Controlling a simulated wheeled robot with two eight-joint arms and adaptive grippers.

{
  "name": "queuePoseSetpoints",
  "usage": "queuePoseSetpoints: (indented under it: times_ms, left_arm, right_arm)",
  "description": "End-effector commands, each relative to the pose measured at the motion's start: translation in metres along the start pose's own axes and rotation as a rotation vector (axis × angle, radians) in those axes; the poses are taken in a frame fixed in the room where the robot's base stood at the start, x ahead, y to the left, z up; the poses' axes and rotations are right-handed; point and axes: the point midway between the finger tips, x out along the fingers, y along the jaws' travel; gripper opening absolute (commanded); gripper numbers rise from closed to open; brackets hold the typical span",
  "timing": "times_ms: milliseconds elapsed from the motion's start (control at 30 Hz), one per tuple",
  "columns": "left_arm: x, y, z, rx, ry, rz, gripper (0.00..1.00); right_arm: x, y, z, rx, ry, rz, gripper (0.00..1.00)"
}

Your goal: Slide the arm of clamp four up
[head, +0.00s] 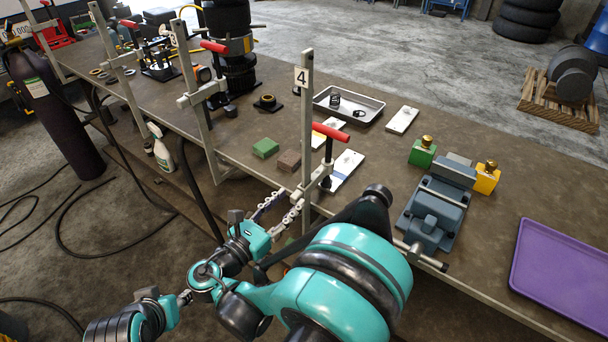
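Clamp four is an upright grey bar (307,120) at the table's front edge, with a white "4" label near its top. Its sliding arm (314,184) sits low on the bar, near tabletop height, and carries a red T-handle (331,133) on a dark screw. My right gripper (291,197) is just left of the bar, at about the sliding arm's height. Its two fingers are spread with a gap between them. The tips are close to the sliding arm's bar end; I cannot tell whether they touch.
More clamps stand along the front edge to the left. A green block (265,148), a brown block (289,161) and white plates lie near clamp four. A metal tray (348,106) is behind, a blue-grey vise (438,204) and purple tray (563,273) to the right.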

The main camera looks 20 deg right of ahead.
Motion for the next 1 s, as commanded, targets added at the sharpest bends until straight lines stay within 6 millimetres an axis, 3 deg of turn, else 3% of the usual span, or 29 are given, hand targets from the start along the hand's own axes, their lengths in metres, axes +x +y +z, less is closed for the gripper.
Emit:
queuePoseSetpoints:
  times_ms: [500, 867, 1000]
  left_arm:
    - [0.014, 0.0, 0.01, 0.0, 0.0, 0.0, 0.4]
    - [0.014, 0.0, 0.01, 0.0, 0.0, 0.0, 0.4]
    - [0.014, 0.0, 0.01, 0.0, 0.0, 0.0, 0.4]
  right_arm:
    - [0.07, -0.001, -0.001, 0.001, 0.001, -0.003, 0.4]
    - [0.077, 0.0, 0.0, 0.001, 0.001, 0.0, 0.4]
    - [0.077, 0.0, 0.0, 0.001, 0.001, 0.0, 0.05]
